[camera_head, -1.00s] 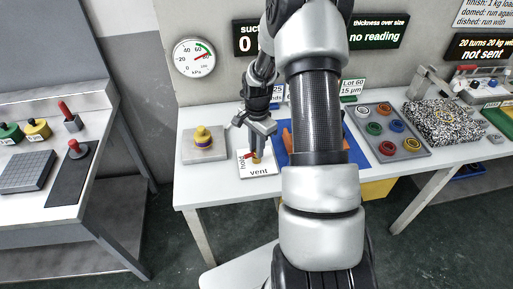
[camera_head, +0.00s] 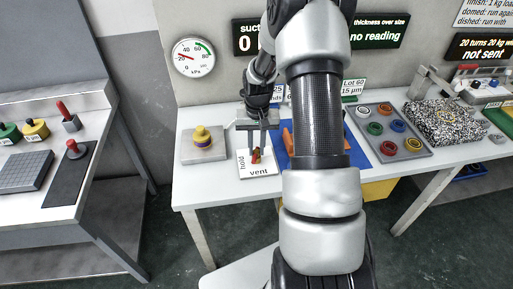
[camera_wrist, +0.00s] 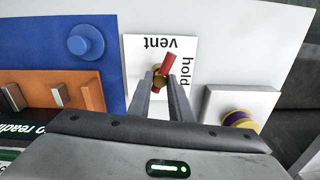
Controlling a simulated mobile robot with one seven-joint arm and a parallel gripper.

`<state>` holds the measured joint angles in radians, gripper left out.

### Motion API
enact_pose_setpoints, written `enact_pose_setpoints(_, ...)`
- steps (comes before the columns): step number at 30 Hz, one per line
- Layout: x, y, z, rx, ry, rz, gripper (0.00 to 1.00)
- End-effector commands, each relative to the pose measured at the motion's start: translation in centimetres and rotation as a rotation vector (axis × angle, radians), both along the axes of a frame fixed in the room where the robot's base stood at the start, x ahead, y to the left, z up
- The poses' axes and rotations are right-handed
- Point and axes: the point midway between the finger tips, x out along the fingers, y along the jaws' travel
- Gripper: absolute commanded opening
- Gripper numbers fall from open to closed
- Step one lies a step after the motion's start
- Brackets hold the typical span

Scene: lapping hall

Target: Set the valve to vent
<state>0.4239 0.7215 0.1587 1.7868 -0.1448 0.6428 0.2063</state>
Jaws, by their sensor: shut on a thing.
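The valve is a white plate (camera_head: 268,168) with a brass hub and a red lever (camera_head: 255,157). The plate reads "hold" at its left and "vent" at its front edge. In the wrist view the words appear turned, with "vent" at the top and "hold" at the right. There the red lever (camera_wrist: 171,61) points up and slightly right, toward the "vent" side but slanted to "hold". My gripper (camera_head: 257,148) reaches down onto the valve. Its fingers (camera_wrist: 163,83) are shut on the valve's handle at the brass hub (camera_wrist: 159,76), which they partly hide.
A grey block with a yellow and purple knob (camera_head: 202,138) stands left of the valve. A blue mat (camera_head: 357,150) with orange holders lies to its right, partly behind my arm. A tray of coloured rings (camera_head: 388,147) is further right. The dial gauge (camera_head: 194,57) reads low.

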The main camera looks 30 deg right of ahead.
Motion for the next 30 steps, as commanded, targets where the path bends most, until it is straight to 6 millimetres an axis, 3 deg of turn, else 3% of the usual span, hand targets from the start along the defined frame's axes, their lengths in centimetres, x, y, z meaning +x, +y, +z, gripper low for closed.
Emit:
enact_pose_setpoints(15,0.07,0.08,0.08,0.001,-0.001,0.435,0.00)
enact_pose_setpoints(30,0.12,0.10,0.08,0.000,-0.002,0.602,0.01)
